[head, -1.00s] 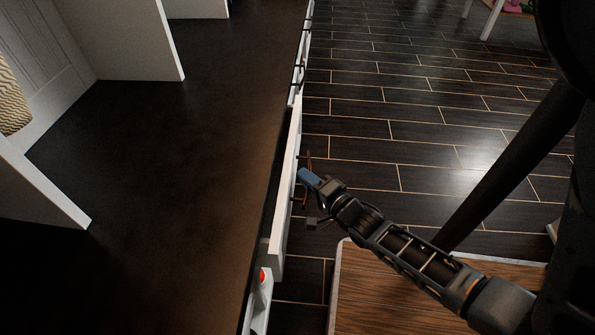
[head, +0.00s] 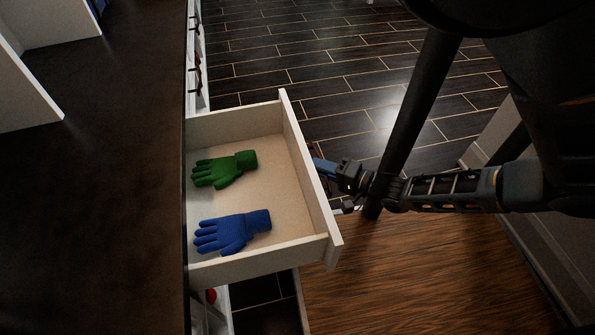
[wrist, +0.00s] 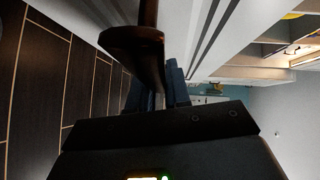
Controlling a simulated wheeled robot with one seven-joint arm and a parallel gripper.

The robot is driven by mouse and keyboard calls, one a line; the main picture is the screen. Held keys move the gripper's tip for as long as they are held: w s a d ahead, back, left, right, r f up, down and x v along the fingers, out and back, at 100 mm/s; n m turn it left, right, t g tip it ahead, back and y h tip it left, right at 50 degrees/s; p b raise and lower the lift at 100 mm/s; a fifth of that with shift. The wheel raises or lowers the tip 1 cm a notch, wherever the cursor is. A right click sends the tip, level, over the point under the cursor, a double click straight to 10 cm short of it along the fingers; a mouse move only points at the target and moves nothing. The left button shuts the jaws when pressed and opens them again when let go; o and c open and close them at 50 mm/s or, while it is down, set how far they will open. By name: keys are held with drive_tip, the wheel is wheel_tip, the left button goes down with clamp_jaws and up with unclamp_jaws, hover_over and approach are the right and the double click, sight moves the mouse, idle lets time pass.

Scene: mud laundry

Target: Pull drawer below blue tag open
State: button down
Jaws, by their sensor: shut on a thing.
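The white drawer (head: 291,150) stands well out from the cabinet in the head view. A green glove (head: 225,170) and a blue glove (head: 233,232) lie flat inside it. My gripper (head: 322,166) is at the outer side of the drawer front, partly hidden by it. In the wrist view, my gripper's blue fingers (wrist: 158,92) are shut around the dark brown drawer handle (wrist: 140,45). No blue tag can be made out in these views.
The dark countertop (head: 110,190) fills the left, above the cabinet. Further dark handles (head: 196,72) show on the cabinet front beyond the drawer. A small red item (head: 211,295) shows below the drawer's near side. Dark floor tiles (head: 330,60) lie clear at the back; wood flooring (head: 400,270) lies in front.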

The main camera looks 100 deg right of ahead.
drive_tip(key=shift+s, duration=1.35)
drive_tip(key=c, duration=1.2)
unclamp_jaws()
